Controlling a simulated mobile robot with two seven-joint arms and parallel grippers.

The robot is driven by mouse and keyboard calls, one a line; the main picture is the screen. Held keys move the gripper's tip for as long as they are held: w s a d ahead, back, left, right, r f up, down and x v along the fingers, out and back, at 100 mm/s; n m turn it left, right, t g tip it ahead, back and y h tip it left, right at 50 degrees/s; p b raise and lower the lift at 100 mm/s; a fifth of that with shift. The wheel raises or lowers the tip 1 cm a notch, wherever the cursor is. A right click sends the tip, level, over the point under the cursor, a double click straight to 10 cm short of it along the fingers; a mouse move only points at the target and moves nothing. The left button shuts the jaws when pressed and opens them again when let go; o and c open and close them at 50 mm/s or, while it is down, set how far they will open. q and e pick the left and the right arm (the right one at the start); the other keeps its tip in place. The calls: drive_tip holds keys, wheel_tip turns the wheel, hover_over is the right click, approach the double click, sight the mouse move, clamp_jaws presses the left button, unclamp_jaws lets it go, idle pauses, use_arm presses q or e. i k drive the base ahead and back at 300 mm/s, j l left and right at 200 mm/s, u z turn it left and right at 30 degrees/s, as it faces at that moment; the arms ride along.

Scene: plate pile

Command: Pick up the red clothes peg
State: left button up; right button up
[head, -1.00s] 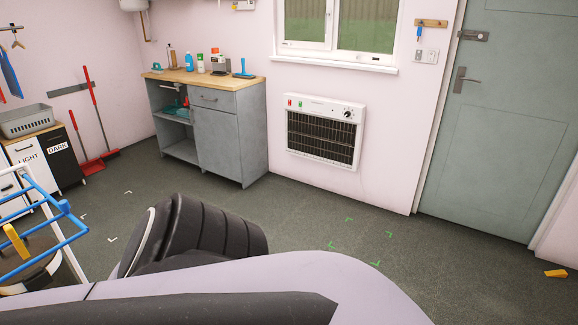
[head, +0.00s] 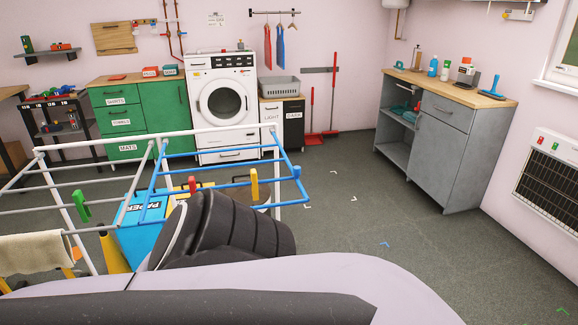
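A small red clothes peg (head: 193,185) sits on a blue rail of the drying rack (head: 222,180) at left centre. It is upright and small in the picture. A yellow peg (head: 254,186) hangs on the same rack to its right, and a green peg (head: 81,206) hangs on a rail to the left. Neither my left nor my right gripper shows. A dark ridged part of my own body fills the lower middle and hides some of the rack's lower right.
A blue paper bin (head: 146,238) and a beige cloth (head: 32,253) are at the rack. Behind stand a green cabinet (head: 161,112), a washing machine (head: 228,128) and a grey workbench (head: 440,138). Dark floor (head: 350,225) between rack and workbench is open.

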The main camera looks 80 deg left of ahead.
sight(193, 184)
drive_tip(key=u, duration=1.3)
